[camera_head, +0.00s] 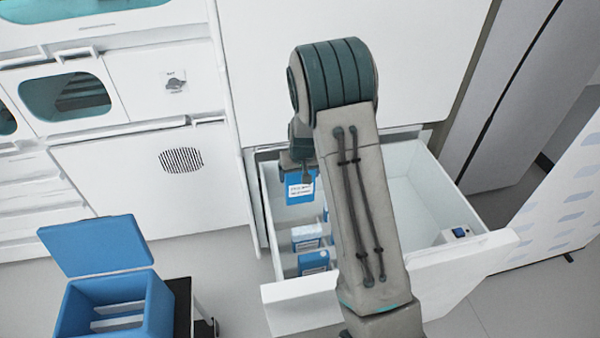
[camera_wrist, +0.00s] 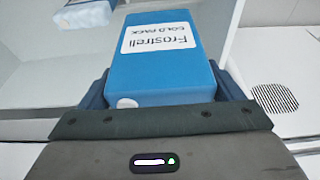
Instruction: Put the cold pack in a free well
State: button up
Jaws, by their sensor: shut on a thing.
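My gripper (camera_head: 300,165) is shut on a blue cold pack (camera_head: 300,190) with a white label. The wrist view shows the cold pack (camera_wrist: 165,75) between both fingers, its label reading "Frostrell COLD PACK". In the head view the pack is over or within the far left part of an open white drawer (camera_head: 300,292). I cannot tell whether its lower end touches anything. Two more cold packs sit in the divided left strip of the drawer, one farther back (camera_head: 306,237) and one nearer the front (camera_head: 314,262). My arm hides the drawer's middle.
An open blue cooler box (camera_head: 110,306) with pale dividers inside stands at the lower left, its lid (camera_head: 95,246) raised. The drawer's right part looks mostly bare, with a small blue-topped item (camera_head: 459,232) at its front right corner. White cabinet fronts (camera_head: 150,180) stand behind.

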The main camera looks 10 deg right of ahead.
aim_at(300, 201)
jog(key=shift+f+b, duration=2.8)
jog(key=shift+f, duration=1)
jog(key=shift+f+b, duration=1.5)
jog(key=shift+f, duration=0.2)
jog(key=shift+f+b, duration=1)
jog(key=shift+f, duration=0.15)
jog(key=shift+f+b, duration=1.05)
jog(key=shift+f, duration=0.45)
